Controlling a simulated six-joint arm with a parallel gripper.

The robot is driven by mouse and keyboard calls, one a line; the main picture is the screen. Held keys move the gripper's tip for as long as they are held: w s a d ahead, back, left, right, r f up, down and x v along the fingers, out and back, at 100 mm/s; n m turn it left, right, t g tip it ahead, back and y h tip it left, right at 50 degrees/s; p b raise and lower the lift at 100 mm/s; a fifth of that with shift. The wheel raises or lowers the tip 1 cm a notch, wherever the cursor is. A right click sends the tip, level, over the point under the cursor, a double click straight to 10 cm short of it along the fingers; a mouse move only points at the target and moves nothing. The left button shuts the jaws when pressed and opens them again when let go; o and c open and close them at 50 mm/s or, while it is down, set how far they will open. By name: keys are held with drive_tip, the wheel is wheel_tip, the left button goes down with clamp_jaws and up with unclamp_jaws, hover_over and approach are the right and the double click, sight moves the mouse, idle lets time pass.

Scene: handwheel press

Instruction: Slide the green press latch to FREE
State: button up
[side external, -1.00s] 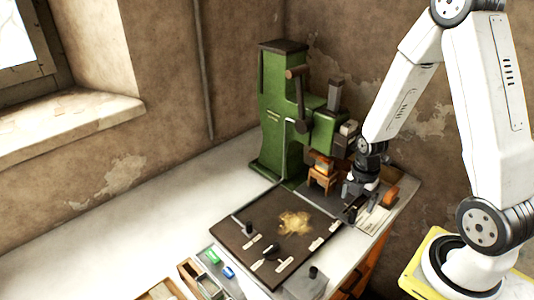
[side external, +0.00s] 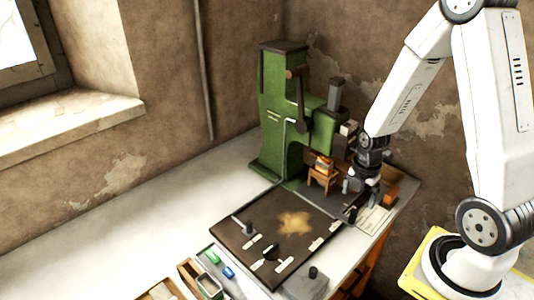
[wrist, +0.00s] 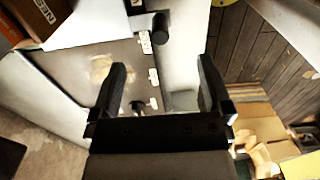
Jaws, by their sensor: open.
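The green press (side external: 275,110) stands upright at the back of the bench, with a dark lever and an orange-brown piece under its head. A dark board (side external: 265,215) with white labels and dark knobs lies in front of it. I cannot tell which part is the press's latch. My gripper (side external: 362,192) is low beside the right of the press, over the board's right end. In the wrist view my gripper (wrist: 160,85) is open and empty. A small dark knob (wrist: 137,106) shows between its fingers, and a larger dark knob (wrist: 160,28) lies farther off.
An orange block (side external: 391,194) and a paper sheet (side external: 374,220) lie on the right of the bench. Trays with a green piece (side external: 210,256) and a blue piece (side external: 228,272) are at the front. The bench's left side (side external: 130,235) is clear.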

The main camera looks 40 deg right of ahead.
drive_tip(key=shift+r, duration=0.15)
drive_tip(key=shift+r, duration=3.15)
drive_tip(key=m, duration=1.8)
hover_over(249, 223)
wheel_tip(249, 223, down, 4)
drive_tip(key=shift+f, duration=0.65)
drive_tip(key=shift+f, duration=0.1)
drive_tip(key=shift+f, duration=4.75)
